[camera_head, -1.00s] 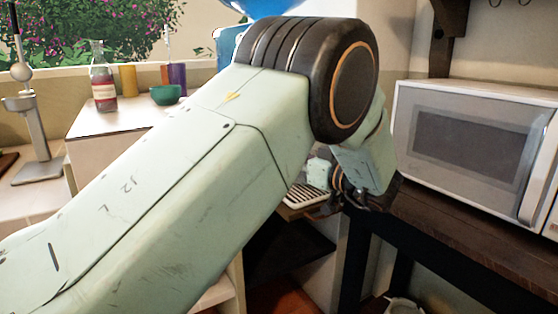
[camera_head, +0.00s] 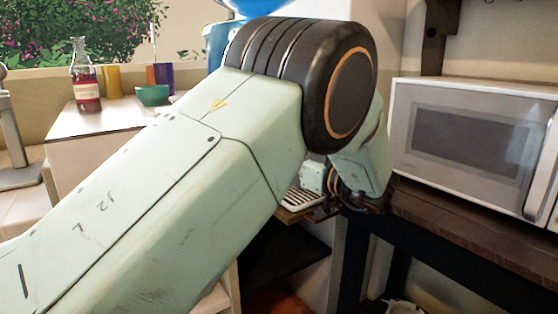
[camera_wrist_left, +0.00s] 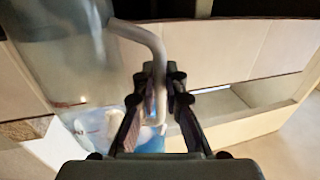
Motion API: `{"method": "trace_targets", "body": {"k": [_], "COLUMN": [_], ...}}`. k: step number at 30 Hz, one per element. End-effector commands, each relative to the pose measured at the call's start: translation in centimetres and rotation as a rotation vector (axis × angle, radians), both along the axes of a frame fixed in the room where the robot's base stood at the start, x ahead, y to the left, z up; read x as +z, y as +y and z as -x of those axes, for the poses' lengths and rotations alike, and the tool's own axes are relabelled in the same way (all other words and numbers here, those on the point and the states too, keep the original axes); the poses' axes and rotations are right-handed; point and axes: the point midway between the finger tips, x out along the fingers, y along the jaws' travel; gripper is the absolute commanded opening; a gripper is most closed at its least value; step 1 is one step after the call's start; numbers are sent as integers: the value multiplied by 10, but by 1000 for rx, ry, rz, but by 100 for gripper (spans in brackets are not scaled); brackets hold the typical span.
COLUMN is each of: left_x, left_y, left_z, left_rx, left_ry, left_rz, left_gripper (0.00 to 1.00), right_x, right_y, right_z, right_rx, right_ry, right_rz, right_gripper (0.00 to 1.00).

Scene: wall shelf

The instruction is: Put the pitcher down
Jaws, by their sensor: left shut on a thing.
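The pitcher (camera_wrist_left: 68,60) shows in the left wrist view as a clear grey vessel at the left, with a curved pale handle (camera_wrist_left: 150,38) reaching to the right. My left gripper (camera_wrist_left: 161,76) is shut on the handle, which runs down between its fingers. The pitcher's top and part of its body are cut off by the frame. In the head view my left arm hides the pitcher, and only my wrist shows near the slatted tray. My right gripper is in neither view.
A white microwave (camera_head: 468,145) stands on a dark wooden shelf (camera_head: 450,225) at the right. A slatted tray (camera_head: 303,200) lies beside my wrist. A red bottle (camera_head: 86,88), a green bowl (camera_head: 152,95) and coloured cups (camera_head: 163,76) stand on the left counter (camera_head: 85,121).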

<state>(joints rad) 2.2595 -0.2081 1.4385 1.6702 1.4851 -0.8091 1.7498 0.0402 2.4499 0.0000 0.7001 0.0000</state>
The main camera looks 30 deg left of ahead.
Motion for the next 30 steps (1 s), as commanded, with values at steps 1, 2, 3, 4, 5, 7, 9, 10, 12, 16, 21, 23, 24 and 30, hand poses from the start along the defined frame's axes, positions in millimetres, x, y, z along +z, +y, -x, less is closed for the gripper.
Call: {"method": "trace_targets", "body": {"k": [1, 2, 3, 4, 5, 7, 9, 10, 12, 16, 21, 23, 24, 30], "left_x": [-1, -2, -2, -2, -2, -2, -2, -2, -2, -2, 1, 1, 1, 1], "left_y": [0, 0, 0, 0, 0, 0, 1, 1, 2, 2, 3, 4, 4, 5], "left_z": [0, 0, 0, 0, 0, 0, 0, 0, 0, 0, 0, 0, 0, 0], "left_rx": [0, 0, 0, 0, 0, 0, 0, 0, 0, 0, 0, 0, 0, 0], "left_ry": [-1, 1, 1, 1, 1, 1, 1, 1, 1, 1, -1, 0, 1, 1], "left_rz": [-1, 0, 0, 0, 0, 0, 0, 0, 0, 1, 0, 1, 1, 1], "left_gripper": [0, 11, 15, 17, 20, 26, 32, 33, 33, 33, 33, 33, 33, 33], "right_x": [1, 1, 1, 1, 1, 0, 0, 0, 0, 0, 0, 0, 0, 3], "right_y": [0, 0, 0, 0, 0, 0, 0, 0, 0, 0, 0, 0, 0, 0], "right_z": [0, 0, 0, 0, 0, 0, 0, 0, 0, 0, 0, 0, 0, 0], "right_rx": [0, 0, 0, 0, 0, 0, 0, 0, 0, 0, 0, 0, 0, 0], "right_ry": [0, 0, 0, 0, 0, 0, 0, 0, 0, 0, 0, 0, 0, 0], "right_rz": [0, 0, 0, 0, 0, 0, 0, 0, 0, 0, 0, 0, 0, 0], "right_gripper": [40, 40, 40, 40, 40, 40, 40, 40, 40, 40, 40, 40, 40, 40]}}
